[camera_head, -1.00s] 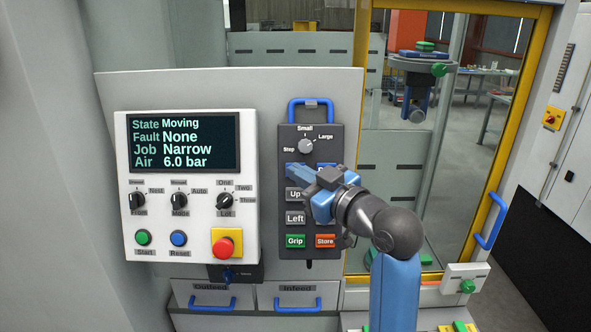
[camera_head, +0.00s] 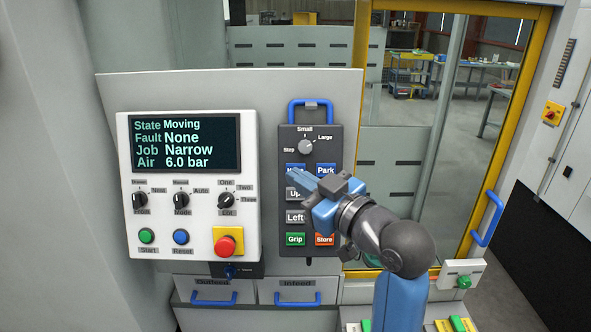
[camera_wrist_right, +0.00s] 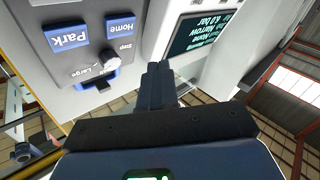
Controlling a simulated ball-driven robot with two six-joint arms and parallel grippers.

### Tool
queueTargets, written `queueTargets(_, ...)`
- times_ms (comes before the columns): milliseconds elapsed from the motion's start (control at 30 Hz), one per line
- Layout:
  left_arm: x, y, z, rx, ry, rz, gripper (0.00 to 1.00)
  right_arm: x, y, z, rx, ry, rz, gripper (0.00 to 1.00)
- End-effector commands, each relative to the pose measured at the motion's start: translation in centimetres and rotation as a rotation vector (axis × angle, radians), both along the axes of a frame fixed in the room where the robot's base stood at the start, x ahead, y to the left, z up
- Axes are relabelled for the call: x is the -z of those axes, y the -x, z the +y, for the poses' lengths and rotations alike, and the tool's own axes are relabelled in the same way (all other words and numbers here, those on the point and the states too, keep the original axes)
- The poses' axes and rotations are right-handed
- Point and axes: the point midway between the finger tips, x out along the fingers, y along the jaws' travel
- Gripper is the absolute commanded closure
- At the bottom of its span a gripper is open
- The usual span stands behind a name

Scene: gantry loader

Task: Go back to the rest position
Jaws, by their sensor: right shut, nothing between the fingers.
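My right gripper (camera_head: 299,174) is shut and empty, its tips in front of the upper left buttons of the dark pendant (camera_head: 285,140). It partly hides the blue Home button (camera_head: 291,168); the blue Park button (camera_head: 326,169) shows clear. In the right wrist view the shut fingers (camera_wrist_right: 157,72) stand near the Home button (camera_wrist_right: 120,26) and Park button (camera_wrist_right: 68,40); I cannot tell whether they touch the panel. The screen (camera_head: 185,142) reads State Moving, Fault None, Job Narrow, Air 6.0 bar. My left gripper is not in view.
A white control box (camera_head: 190,220) with knobs and a red emergency button (camera_head: 226,246) is left of the pendant. The yellow-framed glass door (camera_head: 490,130) is at right, its blue handle (camera_head: 487,218) sticking out. Drawers (camera_head: 214,290) lie below.

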Motion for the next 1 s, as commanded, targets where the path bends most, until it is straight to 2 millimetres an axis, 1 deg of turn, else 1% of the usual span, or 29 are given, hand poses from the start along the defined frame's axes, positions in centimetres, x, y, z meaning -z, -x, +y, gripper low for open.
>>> queueTargets(367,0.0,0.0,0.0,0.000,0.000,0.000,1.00,-0.2,0.0,0.0,0.000,-0.014,-0.002,1.00)
queueTargets(467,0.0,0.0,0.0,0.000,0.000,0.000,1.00,-1.2,-0.1,-0.2,0.008,-0.059,-0.028,1.00)
queueTargets(567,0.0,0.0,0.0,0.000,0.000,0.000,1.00,-3.0,-0.2,-0.8,0.030,-0.132,-0.083,1.00)
queueTargets(667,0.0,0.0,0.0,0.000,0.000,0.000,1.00,-5.2,-0.3,-1.8,0.064,-0.227,-0.159,1.00)
queueTargets(733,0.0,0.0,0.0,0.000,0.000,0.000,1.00,-5.6,-0.5,-2.7,0.093,-0.293,-0.199,1.00)
queueTargets(767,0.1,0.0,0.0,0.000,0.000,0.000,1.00,-5.4,-0.6,-3.2,0.109,-0.320,-0.214,1.00)
queueTargets(867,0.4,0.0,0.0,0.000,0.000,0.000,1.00,-3.4,-0.8,-5.0,0.168,-0.399,-0.248,1.00)
queueTargets(967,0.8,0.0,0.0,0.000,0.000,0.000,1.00,-0.1,-0.8,-7.1,0.233,-0.457,-0.273,1.00)
queueTargets(1000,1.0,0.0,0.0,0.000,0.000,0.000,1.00,1.3,-0.6,-7.9,0.257,-0.474,-0.280,1.00)
